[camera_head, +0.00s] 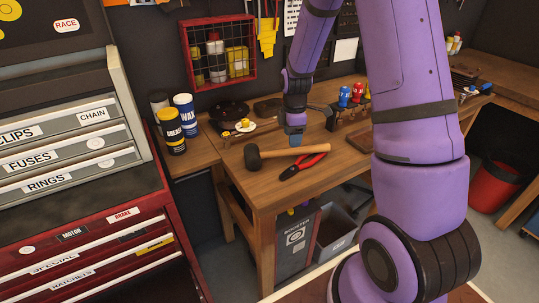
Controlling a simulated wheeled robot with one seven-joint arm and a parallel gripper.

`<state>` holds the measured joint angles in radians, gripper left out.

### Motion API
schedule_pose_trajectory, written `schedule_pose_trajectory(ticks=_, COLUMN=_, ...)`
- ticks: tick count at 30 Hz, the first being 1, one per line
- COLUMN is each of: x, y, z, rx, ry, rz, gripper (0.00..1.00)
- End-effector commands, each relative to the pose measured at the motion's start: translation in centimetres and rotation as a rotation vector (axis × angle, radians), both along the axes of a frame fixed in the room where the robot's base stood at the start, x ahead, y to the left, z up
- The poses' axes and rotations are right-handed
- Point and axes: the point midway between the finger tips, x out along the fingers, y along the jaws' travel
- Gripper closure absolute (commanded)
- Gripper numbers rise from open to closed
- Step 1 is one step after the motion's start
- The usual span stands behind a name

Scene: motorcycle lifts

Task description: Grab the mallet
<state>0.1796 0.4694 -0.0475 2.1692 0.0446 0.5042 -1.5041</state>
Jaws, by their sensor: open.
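The mallet (286,152) lies on the wooden workbench (235,165). Its dark head is at the left and its light wooden handle points right. My gripper (295,138) is above the bench, just behind the handle in the picture, pointing down. Its fingertips are small and partly hard to make out; it holds nothing that I can see. Whether it touches the handle cannot be told. Red-handled pliers (303,166) lie in front of the mallet, close to its handle.
My purple arm covers the bench's right part. Blue and red screwdrivers (350,95) stand behind right. Cans (184,115) stand at the left. A red wire basket (219,53) hangs on the wall. A red drawer cabinet (100,255) fills the left. Bare bench lies front left of the pliers.

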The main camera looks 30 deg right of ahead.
Motion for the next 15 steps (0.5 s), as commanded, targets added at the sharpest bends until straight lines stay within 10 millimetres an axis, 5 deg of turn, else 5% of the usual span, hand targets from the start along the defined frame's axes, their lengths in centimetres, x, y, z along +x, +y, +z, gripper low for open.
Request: schedule_pose_trajectory(ticks=15, x=0.1, y=0.4, z=-5.2, rx=0.000, ry=0.001, rz=0.000, gripper=0.43)
